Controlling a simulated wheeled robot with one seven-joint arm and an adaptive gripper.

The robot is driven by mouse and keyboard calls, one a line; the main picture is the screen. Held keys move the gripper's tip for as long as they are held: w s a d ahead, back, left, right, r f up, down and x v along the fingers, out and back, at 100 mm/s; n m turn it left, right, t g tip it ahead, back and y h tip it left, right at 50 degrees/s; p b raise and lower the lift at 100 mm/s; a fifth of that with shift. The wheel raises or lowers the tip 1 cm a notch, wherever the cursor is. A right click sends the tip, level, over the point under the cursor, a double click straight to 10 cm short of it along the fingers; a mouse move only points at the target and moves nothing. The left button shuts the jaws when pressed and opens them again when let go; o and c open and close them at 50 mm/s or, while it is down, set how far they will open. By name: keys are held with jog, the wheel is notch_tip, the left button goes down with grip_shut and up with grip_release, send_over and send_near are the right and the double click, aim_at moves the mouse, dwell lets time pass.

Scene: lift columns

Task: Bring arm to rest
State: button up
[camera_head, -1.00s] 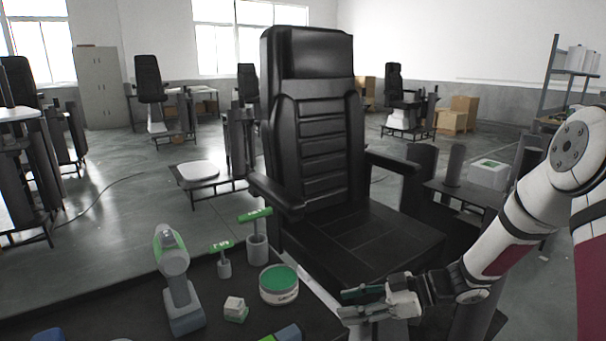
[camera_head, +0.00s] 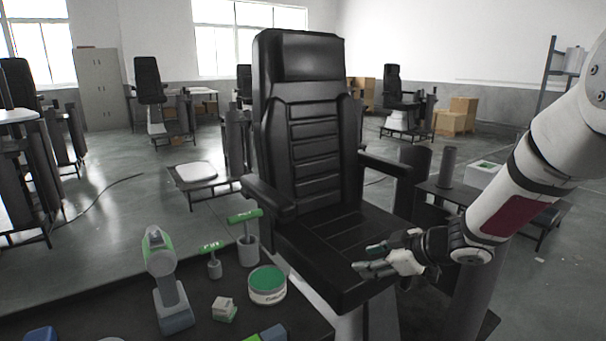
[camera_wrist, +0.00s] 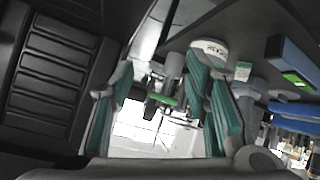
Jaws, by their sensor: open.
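My gripper (camera_head: 372,258) is open and empty. In the head view it is at the front right, in front of the seat of the black chair (camera_head: 312,150), with its fingers pointing left. I cannot tell whether it touches the chair. In the wrist view my gripper's two green-padded fingers (camera_wrist: 160,105) stand well apart with nothing between them. The chair's ribbed back (camera_wrist: 50,80) fills the left of the wrist view. My white arm reaches in from the right edge of the head view.
A side shelf (camera_head: 440,190) stands right of the chair. Open floor lies at left.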

jog(key=s+d+r+m+t+h+p, duration=0.1)
jog(key=s+d+r+m+h, duration=0.35)
jog(key=r, duration=0.35)
jog(key=s+d+r+m+t+h, duration=0.1)
jog(key=s+d+r+m+h, duration=0.2)
jog(key=s+d+r+h, duration=0.4)
jog(key=s+a+m+g+y+p, duration=0.1)
jog(key=s+a, duration=0.3)
jog(key=s, duration=0.8)
jog(key=s+a+r+m+g+y, duration=0.1)
jog(key=s+a+m+g+y, duration=0.2)
jog(key=s, duration=1)
jog(key=shift+s+a+m+g+p, duration=0.35)
jog(key=shift+a+m+g, duration=0.25)
jog(key=shift+g, duration=0.2)
jog(key=shift+y, duration=0.25)
